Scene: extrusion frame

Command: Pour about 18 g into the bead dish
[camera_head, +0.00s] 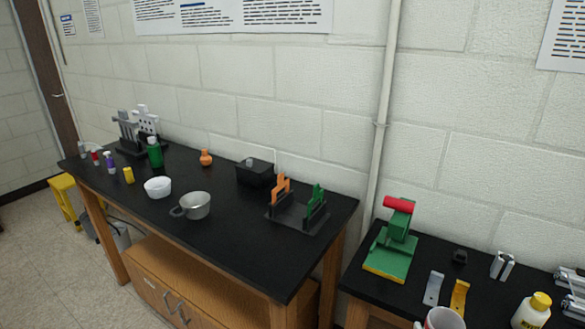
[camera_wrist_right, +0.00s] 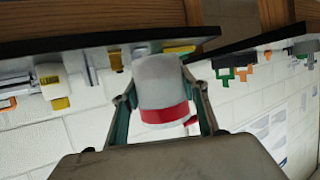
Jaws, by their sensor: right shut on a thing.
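My right gripper (camera_wrist_right: 160,115) is shut on a pale grey cup with a red band (camera_wrist_right: 162,85) in the right wrist view, which looks upside down. A whitish cup with red on it (camera_head: 443,318) is cut off at the bottom edge of the head view; it looks like the held cup. Its contents are hidden. A small white bowl (camera_head: 158,187), which may be the bead dish, stands on the black bench. A metal pan with a handle (camera_head: 191,206) stands to its right. I cannot tell what is in either. My left gripper is not in view.
The black bench (camera_head: 250,253) also bears a green bottle (camera_head: 155,153), an orange flask (camera_head: 206,158), a black box (camera_head: 255,173) and a rack (camera_head: 297,214). The right bench holds a green press (camera_head: 391,247) and a yellow-capped bottle (camera_head: 532,311). A gap separates the benches.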

